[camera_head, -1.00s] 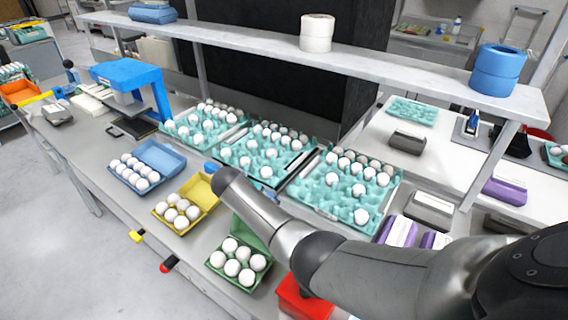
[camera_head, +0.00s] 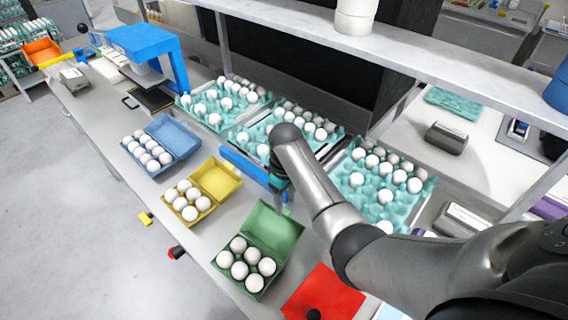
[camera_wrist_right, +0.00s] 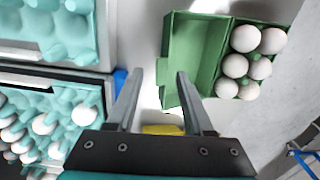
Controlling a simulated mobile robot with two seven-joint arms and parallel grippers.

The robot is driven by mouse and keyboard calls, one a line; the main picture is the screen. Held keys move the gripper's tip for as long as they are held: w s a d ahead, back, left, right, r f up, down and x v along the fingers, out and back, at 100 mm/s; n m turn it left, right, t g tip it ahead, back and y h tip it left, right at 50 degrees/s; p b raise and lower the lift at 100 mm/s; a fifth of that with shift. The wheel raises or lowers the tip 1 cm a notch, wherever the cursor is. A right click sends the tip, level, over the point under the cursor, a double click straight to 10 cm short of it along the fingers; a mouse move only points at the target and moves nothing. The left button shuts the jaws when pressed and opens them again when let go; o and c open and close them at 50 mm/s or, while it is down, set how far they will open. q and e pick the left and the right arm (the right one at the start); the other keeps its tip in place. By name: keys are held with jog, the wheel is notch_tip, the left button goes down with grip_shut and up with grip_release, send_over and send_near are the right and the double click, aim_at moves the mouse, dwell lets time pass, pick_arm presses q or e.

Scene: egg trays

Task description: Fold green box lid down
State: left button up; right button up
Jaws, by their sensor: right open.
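The green egg box (camera_head: 246,272) stands on the front part of the table, holding several white eggs. Its lid (camera_head: 275,230) stands open, tilted up on the far side from the table's front edge. In the right wrist view the lid (camera_wrist_right: 196,50) is left of the eggs in the box (camera_wrist_right: 228,72). My right gripper (camera_head: 280,188) is behind the lid, partly hidden under my arm. In the right wrist view its two fingers (camera_wrist_right: 158,78) are apart with nothing between them; the right finger appears close to the lid's lower corner, and contact cannot be told. My left gripper is not in view.
A yellow egg box (camera_head: 215,179) and a blue egg box (camera_head: 174,137) stand open to the left. Teal egg trays (camera_head: 388,203) line the back. A red box (camera_head: 325,292) lies to the right. A white shelf (camera_head: 400,55) runs above.

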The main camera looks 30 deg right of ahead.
notch_tip(320, 180, up, 10)
jog(key=shift+r+p, duration=0.25)
jog(key=shift+p, duration=0.2)
dwell(0.4)
